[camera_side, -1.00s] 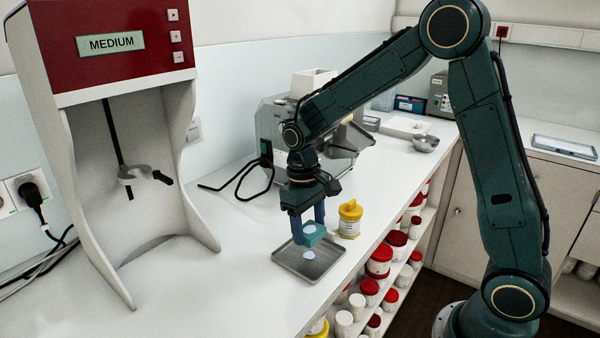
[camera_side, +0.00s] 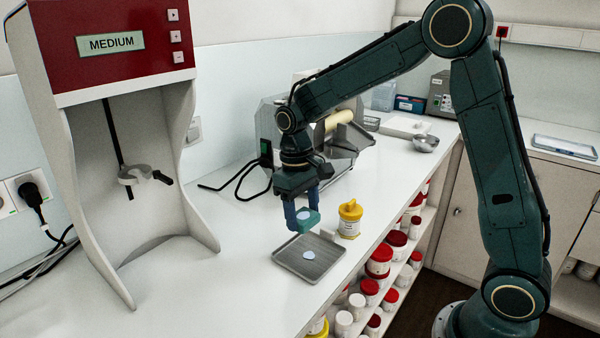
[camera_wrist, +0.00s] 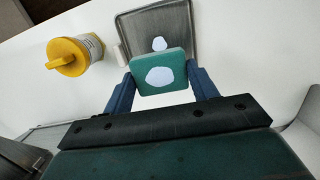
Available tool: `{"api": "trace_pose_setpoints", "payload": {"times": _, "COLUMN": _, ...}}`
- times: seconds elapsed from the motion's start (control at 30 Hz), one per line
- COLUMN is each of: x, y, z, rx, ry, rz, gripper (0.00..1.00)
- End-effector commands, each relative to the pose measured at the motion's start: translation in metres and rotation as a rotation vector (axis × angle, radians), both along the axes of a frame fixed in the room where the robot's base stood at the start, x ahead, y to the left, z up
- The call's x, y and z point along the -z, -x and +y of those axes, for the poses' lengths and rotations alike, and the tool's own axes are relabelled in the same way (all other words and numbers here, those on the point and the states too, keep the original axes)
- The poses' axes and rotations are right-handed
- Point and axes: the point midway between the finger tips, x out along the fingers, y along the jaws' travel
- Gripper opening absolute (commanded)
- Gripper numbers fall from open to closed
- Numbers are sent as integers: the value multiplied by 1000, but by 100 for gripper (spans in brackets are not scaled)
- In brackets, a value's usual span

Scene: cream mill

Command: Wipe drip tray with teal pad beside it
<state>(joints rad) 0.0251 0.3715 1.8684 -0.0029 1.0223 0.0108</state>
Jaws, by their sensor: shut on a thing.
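The teal pad (camera_side: 313,222) is held between the two blue fingers of my gripper (camera_side: 304,214), raised above the back edge of the drip tray. The pad also shows in the wrist view (camera_wrist: 176,59), with a white patch on the face toward that camera. The drip tray (camera_side: 325,263) is a shallow grey metal tray lying flat on the white counter. A pale white spot (camera_side: 308,255) lies on its floor; it shows just past the pad in the wrist view (camera_wrist: 159,43). The pad's underside is hidden.
A yellow-lidded jar (camera_side: 349,220) stands close behind and right of the tray. A grey mill (camera_side: 268,125) stands behind my gripper, and a red-topped machine (camera_side: 130,40) at left. Shelves of jars lie below the counter's right edge. The counter left of the tray is clear.

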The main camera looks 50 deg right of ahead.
Motion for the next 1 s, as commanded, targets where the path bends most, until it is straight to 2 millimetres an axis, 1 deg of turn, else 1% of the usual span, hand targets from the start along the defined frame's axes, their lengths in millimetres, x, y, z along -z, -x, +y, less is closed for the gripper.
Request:
{"api": "trace_pose_setpoints", "payload": {"times": 0.27, "x": 13, "y": 0, "z": 0, "rx": 0, "ry": 0, "rz": 2, "gripper": 40}}
{"api": "trace_pose_setpoints", "payload": {"times": 0.97, "x": 69, "y": 1, "z": 0, "rx": 0, "ry": 0, "rz": 2, "gripper": 40}}
{"api": "trace_pose_setpoints", "payload": {"times": 1.0, "x": 74, "y": 1, "z": 0, "rx": 0, "ry": 0, "rz": 4, "gripper": 40}}
